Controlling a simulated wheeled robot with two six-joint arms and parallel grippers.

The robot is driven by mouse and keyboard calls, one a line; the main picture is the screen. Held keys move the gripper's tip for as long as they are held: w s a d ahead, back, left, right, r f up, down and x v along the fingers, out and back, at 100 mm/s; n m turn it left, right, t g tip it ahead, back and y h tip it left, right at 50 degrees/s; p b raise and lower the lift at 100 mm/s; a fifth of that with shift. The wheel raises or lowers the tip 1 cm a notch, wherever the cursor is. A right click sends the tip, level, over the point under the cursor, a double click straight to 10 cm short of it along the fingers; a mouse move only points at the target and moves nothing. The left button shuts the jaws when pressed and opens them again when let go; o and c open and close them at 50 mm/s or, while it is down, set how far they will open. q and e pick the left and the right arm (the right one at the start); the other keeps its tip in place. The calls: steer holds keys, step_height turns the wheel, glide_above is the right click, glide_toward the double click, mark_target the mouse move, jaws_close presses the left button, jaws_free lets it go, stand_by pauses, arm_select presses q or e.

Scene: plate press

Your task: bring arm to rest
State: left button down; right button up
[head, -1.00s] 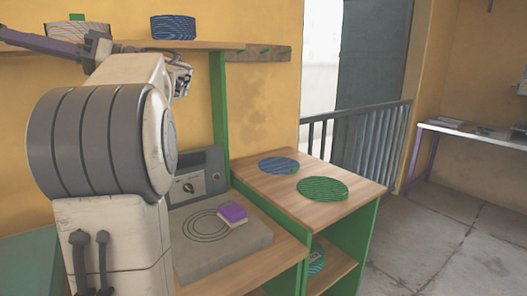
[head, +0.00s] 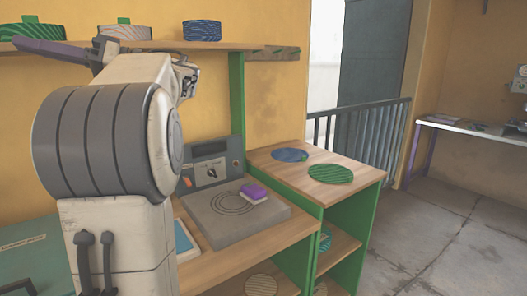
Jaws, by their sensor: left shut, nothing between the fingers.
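My left arm stands large at the left of the head view, its upper part in front of the wall and shelf. My left gripper (head: 187,79) shows small beyond the pale upper link, just under the shelf; it is shut and holds nothing. Part of it is hidden behind the link. It is above and apart from the press and worktop. My right gripper is out of view.
A grey press plate (head: 232,222) with a purple block (head: 254,192) sits on the wooden worktop. A control box (head: 211,165) stands behind it. A blue disc (head: 289,155) and green disc (head: 331,174) lie on the right cabinet.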

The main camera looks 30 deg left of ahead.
arm_select(q)
steer(key=w+d+f+m+t+y+b, duration=0.1)
steer(key=w+f+m+t+b, duration=0.1)
steer(key=w+f+m+t, duration=0.35)
steer(key=w+d+f+m+t+y+b, duration=0.1)
steer(key=w+f+m+t+b, duration=0.1)
steer(key=f, duration=0.6)
steer(key=w+d+f+m+t+y+b, duration=0.1)
steer(key=w+f+m+t+b, duration=0.2)
steer(key=f, duration=0.4)
steer(key=w+d+f+m+t+h+b, duration=0.25)
steer(key=w+d+f+m, duration=0.2)
steer(key=d+f, duration=0.4)
steer(key=w+d+f+m+t+h+b, duration=0.2)
steer(key=w+d+f+m+t+b, duration=0.25)
steer(key=f, duration=0.75)
steer(key=s+d+f+m+t+h+b, duration=0.1)
steer(key=s+d+f+m+h+b, duration=0.2)
steer(key=d+f, duration=0.6)
steer(key=s+d+f+m+h+b, duration=0.1)
steer(key=s+d+f+m+h, duration=0.2)
steer(key=d+f, duration=0.6)
steer(key=s+d+f+m+g+h+b, duration=0.1)
steer(key=s+d+f+m+h+b, duration=0.5)
steer(key=s+d+f, duration=0.65)
step_height(320, 180, up, 39)
steer(key=w+d+p, duration=0.2)
steer(key=p, duration=3.6)
steer(key=shift+f+p, duration=0.2)
steer(key=shift+p, duration=0.15)
